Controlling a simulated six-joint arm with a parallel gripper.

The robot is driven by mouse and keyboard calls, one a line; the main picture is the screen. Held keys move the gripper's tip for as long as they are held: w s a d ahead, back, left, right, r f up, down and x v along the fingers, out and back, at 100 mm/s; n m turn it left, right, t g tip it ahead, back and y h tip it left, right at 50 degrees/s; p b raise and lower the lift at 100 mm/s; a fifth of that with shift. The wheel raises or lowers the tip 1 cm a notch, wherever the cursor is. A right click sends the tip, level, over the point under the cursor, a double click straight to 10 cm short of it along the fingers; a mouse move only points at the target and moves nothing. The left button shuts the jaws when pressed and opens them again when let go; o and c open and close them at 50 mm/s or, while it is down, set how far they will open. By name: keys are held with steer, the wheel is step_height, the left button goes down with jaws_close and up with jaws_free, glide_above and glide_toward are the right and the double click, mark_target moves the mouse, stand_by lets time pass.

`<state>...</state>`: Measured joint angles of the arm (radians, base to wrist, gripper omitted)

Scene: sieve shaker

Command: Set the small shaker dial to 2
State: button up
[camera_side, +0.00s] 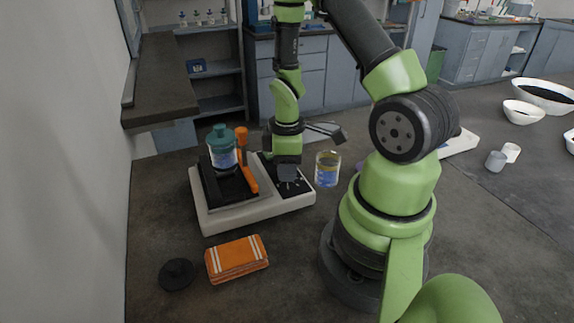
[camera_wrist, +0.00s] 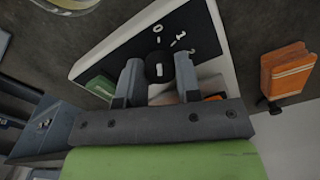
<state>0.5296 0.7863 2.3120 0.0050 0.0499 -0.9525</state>
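The small shaker dial (camera_wrist: 160,67) is a round black knob with a white mark, on the black panel (camera_wrist: 118,52) of the white shaker. White figures, among them a 0, stand beside it; I cannot tell exactly which figure the mark points to. My gripper (camera_wrist: 159,76) has one finger on each side of the dial, and the dial fills the gap between them. In the side view my gripper (camera_side: 288,172) points down over the panel at the right end of the shaker (camera_side: 255,213) and hides the dial.
A glass beaker with blue and yellow contents (camera_side: 327,169) stands right of the shaker. A folded orange cloth (camera_side: 237,259) and a black disc (camera_side: 176,274) lie in front.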

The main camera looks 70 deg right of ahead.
steer(key=shift+m, duration=0.3)
steer(key=m, duration=0.3)
steer(key=shift+m, duration=0.3)
steer(key=m, duration=0.3)
steer(key=shift+m, duration=0.3)
steer(key=m, duration=0.4)
steer(key=shift+m, duration=2.2)
steer(key=o, duration=0.9)
